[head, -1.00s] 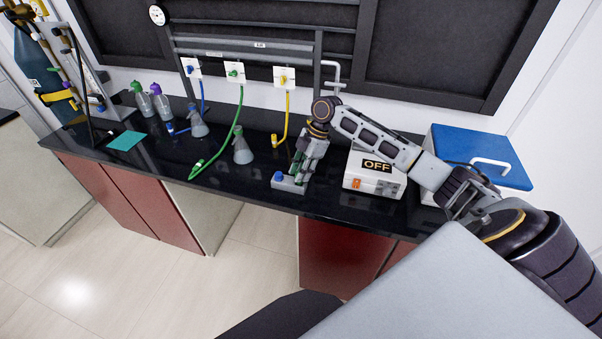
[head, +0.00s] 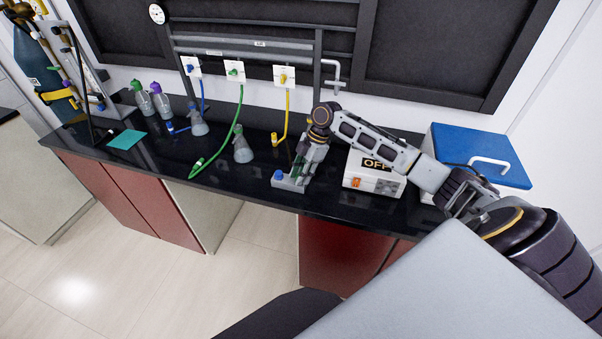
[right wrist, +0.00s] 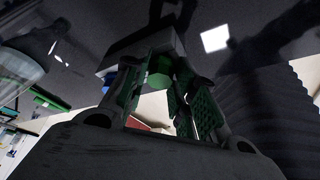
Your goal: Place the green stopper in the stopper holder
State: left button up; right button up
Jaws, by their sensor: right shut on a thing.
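The stopper holder (head: 283,184) is a grey block near the front edge of the black bench in the head view, with a blue stopper (head: 277,175) at its left end. My right gripper (head: 299,175) points down over the holder's right part. In the right wrist view, it (right wrist: 163,88) is shut on the green stopper (right wrist: 159,70), which sits between the fingers close to the grey holder (right wrist: 130,50). I cannot tell whether the stopper is seated or just above the holder. My left gripper is not in view.
A white device (head: 362,182) reading OFF stands just right of the gripper. A blue-lidded box (head: 480,150) is farther right. A grey-green flask (head: 242,152) and a green hose (head: 222,150) are to the left. The bench's front edge is close.

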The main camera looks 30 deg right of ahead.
jog(key=shift+f, duration=0.15)
jog(key=o, duration=1)
jog(key=shift+r, duration=0.7)
jog(key=b+v, duration=0.1)
jog(key=v, duration=1)
jog(key=shift+d+r+b, duration=0.1)
jog(key=shift+r+b, duration=0.25)
jog(key=shift+r, duration=0.05)
